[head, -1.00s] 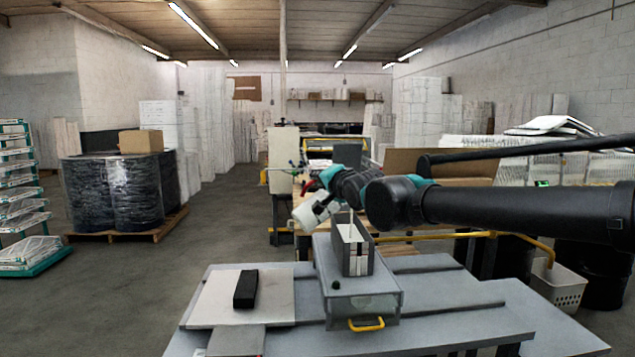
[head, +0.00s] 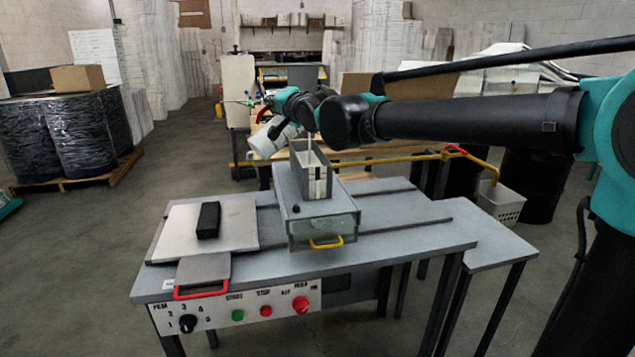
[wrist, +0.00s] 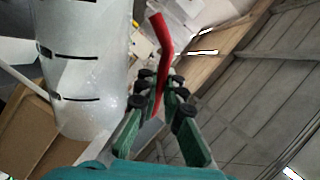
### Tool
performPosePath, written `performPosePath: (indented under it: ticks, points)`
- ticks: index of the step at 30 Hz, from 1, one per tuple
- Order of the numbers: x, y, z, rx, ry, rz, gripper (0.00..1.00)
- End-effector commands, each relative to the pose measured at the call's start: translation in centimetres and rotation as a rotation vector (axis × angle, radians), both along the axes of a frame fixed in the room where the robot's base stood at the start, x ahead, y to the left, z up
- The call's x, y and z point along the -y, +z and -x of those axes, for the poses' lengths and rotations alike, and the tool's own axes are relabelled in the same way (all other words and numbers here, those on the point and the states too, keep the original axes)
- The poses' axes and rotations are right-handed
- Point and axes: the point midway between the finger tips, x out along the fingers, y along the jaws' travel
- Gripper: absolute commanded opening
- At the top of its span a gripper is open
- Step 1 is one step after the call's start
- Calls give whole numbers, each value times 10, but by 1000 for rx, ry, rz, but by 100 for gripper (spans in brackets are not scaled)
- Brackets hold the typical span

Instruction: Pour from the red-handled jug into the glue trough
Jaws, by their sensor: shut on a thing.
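The jug (head: 265,143) is pale, with a red handle; it is tilted on the left side of the arm's end. In the wrist view its translucent body (wrist: 85,60) with black level marks fills the left, and the red handle (wrist: 161,55) runs between my fingers. My gripper (wrist: 160,100) is shut on that handle. In the head view my gripper (head: 278,122) is small and partly hidden. The glue trough (head: 318,187), a narrow grey open-topped box, is just below and right of the jug. A thin pale upright line shows above the trough; I cannot tell if it is liquid.
The trough stands on a grey box with a yellow handle (head: 326,243) on the machine table (head: 400,243). A black block (head: 208,220) lies on a pale plate at left. A yellow rail (head: 400,157) and a white basket (head: 501,204) are behind and right.

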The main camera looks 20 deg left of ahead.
Motion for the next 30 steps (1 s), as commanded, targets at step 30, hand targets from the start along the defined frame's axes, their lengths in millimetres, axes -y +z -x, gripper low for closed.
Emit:
performPosePath:
  ticks: [30]
  points:
    - [2,-2,-3,-25,14,-53,0]
